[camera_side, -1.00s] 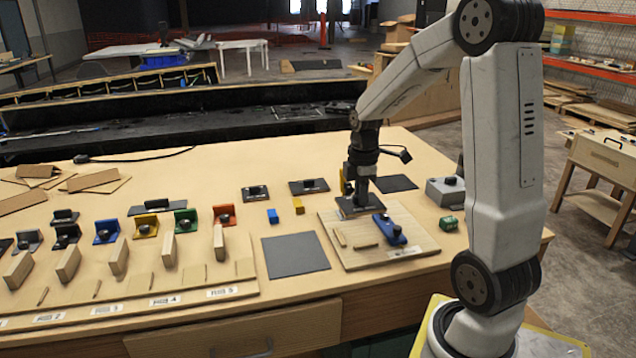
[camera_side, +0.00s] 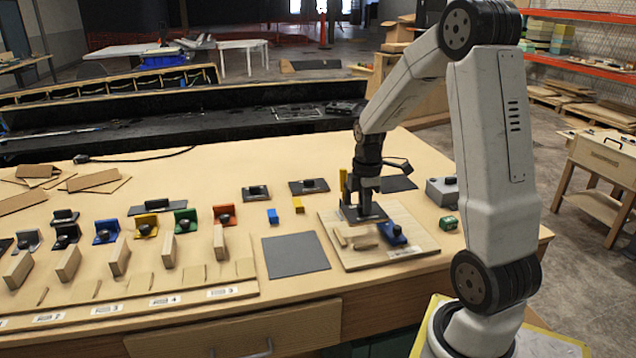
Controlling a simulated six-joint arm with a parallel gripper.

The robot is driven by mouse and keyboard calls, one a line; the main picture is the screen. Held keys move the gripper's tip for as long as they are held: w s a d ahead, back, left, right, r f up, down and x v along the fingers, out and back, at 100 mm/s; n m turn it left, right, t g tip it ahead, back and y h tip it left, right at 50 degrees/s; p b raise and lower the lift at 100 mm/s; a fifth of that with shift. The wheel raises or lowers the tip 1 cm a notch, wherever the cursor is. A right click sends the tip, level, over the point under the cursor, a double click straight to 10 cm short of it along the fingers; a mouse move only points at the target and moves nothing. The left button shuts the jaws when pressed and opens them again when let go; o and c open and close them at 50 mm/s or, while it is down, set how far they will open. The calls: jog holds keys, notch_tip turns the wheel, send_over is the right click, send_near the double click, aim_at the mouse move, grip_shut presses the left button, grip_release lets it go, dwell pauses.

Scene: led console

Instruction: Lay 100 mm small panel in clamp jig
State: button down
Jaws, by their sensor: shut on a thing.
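My gripper (camera_side: 364,203) points straight down and is shut on a small dark grey panel (camera_side: 370,216). The panel is held roughly level over the clamp jig, a light wooden board (camera_side: 362,260). It overlaps the back of the blue clamp (camera_side: 394,234) and lies just behind the small wooden blocks (camera_side: 357,239) in this view. I cannot tell whether the panel touches the jig or them. The fingertips are small and dark against the panel.
A larger grey plate (camera_side: 295,256) lies flat left of the jig. Several coloured brackets and a row of wooden pieces fill the left of the table.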

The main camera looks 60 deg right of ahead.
aim_at(362, 235)
jog(key=shift+f, duration=1.75)
jog(key=shift+f, duration=1.15)
dwell(1.3)
jog(key=c, duration=0.5)
grip_release()
jog(key=shift+r, duration=0.2)
jog(key=shift+r, duration=3.75)
jog(key=shift+a, duration=0.1)
